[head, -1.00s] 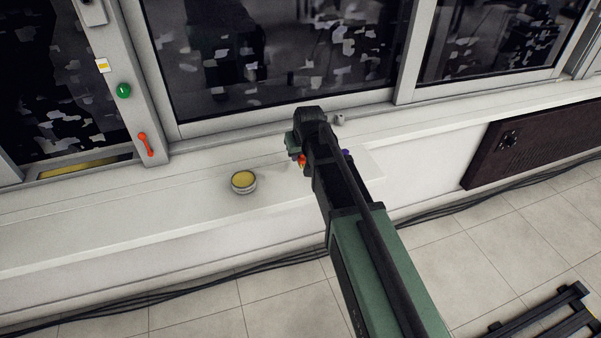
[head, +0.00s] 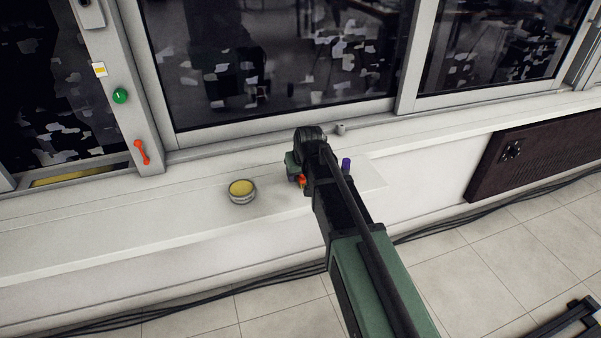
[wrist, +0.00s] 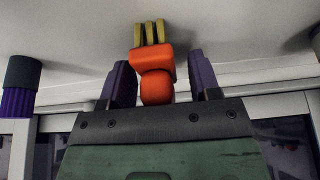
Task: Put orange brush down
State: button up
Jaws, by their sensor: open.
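The orange brush (wrist: 155,72), with yellow bristles, shows between the two purple fingers of my gripper (wrist: 160,80) in the wrist view. The fingers are open, with a visible gap on each side of the brush. Its bristles point to the pale sill (head: 110,238) and appear to meet it; I cannot be sure of contact. In the head view only a small orange-red part of the brush (head: 301,180) shows beside my gripper, and the rest is hidden behind my wrist.
A purple and black object (wrist: 18,88) stands beside the gripper; its purple part (head: 346,164) shows in the head view. A round tin with a yellow top (head: 242,191) sits on the sill to the left. The window frame (head: 280,118) runs close behind.

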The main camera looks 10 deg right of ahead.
jog(key=shift+s+r+p, duration=0.1)
jog(key=shift+r+p, duration=0.4)
jog(key=p+v, duration=1.1)
jog(key=v, duration=0.1)
jog(key=s+f+m+g, duration=0.1)
jog(key=s+g, duration=0.3)
jog(key=s, duration=1.4)
jog(key=shift+s+a+f+g+b, duration=0.15)
jog(key=shift+s+f+g+b, duration=0.15)
jog(key=shift+f, duration=0.15)
notch_tip(320, 180, up, 15)
jog(key=p, duration=1.5)
jog(key=shift+o, duration=0.4)
